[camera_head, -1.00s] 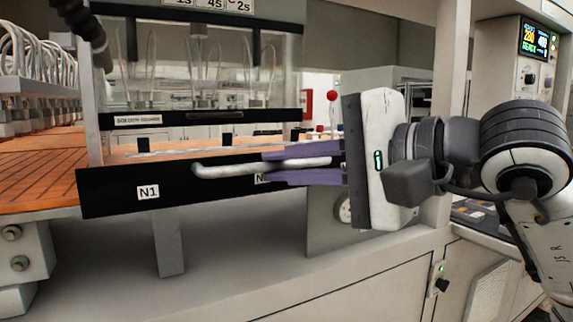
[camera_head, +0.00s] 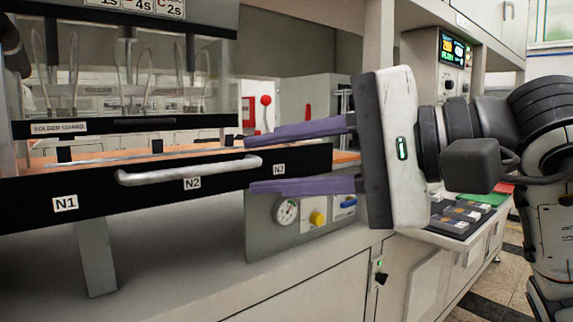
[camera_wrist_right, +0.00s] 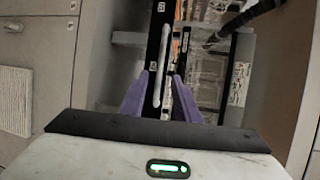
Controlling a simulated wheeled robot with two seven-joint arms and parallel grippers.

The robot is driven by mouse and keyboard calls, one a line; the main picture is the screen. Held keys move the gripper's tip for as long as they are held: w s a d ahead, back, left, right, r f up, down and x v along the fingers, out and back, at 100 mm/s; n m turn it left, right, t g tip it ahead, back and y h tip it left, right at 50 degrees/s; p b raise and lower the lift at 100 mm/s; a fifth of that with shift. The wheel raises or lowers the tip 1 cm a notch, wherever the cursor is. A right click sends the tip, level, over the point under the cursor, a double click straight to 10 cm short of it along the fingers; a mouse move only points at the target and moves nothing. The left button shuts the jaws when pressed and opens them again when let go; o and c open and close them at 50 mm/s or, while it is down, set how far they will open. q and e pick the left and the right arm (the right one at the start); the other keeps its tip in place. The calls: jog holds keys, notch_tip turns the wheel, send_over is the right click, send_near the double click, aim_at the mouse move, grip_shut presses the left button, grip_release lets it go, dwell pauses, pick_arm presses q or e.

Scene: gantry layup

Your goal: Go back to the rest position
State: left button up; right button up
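My right gripper (camera_head: 250,164) is open, with its two purple fingers spread apart. It also shows in the right wrist view (camera_wrist_right: 162,98). The fingertips are above and below the right end of a light grey bar handle (camera_head: 190,170), with gaps between, and nothing is gripped. The handle is on a black front panel (camera_head: 110,198) marked N1, N2 and N3. In the right wrist view the handle (camera_wrist_right: 164,60) runs between the finger lines. My left gripper is not in view.
A clear guard (camera_head: 140,75) labelled SOLDER GUARD stands behind the panel. A gauge and knob box (camera_head: 262,232) is below the right finger area. Small parts trays (camera_head: 455,218) lie on the counter at right. Open floor (camera_head: 495,290) shows at lower right.

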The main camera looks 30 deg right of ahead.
jog(key=shift+v, duration=0.9)
